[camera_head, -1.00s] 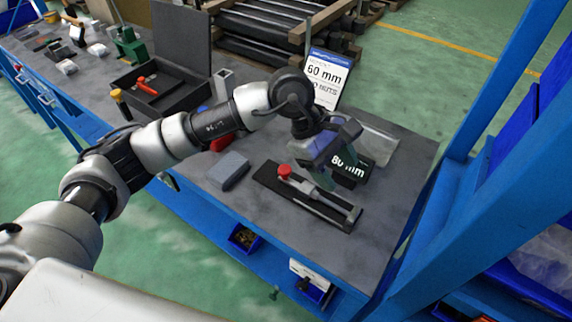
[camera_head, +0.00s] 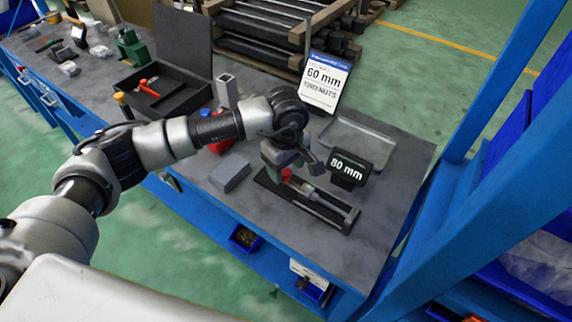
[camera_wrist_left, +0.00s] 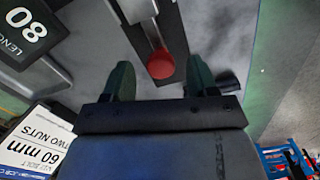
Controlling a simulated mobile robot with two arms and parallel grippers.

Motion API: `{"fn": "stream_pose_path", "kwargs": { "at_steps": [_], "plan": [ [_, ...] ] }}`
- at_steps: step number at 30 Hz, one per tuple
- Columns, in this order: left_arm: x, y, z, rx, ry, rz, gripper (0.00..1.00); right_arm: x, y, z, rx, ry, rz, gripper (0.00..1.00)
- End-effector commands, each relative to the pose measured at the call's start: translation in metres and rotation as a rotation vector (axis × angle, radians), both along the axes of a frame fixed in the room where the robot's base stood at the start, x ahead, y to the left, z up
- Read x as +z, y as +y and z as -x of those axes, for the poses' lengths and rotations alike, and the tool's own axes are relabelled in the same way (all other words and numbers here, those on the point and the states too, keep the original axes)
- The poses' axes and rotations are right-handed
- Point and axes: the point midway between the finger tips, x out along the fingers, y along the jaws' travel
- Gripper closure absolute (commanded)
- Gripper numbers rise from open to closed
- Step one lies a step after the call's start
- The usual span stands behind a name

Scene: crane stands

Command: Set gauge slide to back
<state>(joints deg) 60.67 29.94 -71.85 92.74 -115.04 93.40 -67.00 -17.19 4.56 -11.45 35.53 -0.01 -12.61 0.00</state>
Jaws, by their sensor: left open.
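The gauge (camera_head: 326,212) is a long dark base with a metal rail, lying on the grey bench. Its slide has a red knob (camera_head: 287,174) at the rail's far-left end in the head view. My left gripper (camera_head: 288,163) is over that end, pointing down. In the left wrist view the red knob (camera_wrist_left: 160,65) lies between the two green, spread fingers, with space on both sides. A black display (camera_head: 348,169) beside the gauge reads 80 mm. My right gripper is in neither view.
A card (camera_head: 325,80) reading 60 mm and two nuts stands behind the gauge, near a grey tray (camera_head: 358,138). A grey block (camera_head: 230,172) lies left of the gauge. A black open case (camera_head: 165,88) stands farther left. Blue uprights rise at the right.

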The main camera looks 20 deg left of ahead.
Motion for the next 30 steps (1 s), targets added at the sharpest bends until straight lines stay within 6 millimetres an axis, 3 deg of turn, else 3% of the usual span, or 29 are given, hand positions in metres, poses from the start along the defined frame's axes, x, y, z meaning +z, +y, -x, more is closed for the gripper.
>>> {"fn": "stream_pose_path", "kwargs": {
  "at_steps": [12,24,30],
  "plan": [
    [-0.0109,0.0000,0.0002,0.000,0.000,0.000,0.42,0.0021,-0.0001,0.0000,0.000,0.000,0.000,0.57],
    [-0.0105,0.0000,0.0002,0.001,0.000,0.000,1.00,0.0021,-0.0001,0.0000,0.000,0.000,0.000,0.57],
    [-0.0125,0.0054,-0.0022,0.003,-0.001,0.000,1.00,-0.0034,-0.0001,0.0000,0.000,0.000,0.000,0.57]
  ]
}}
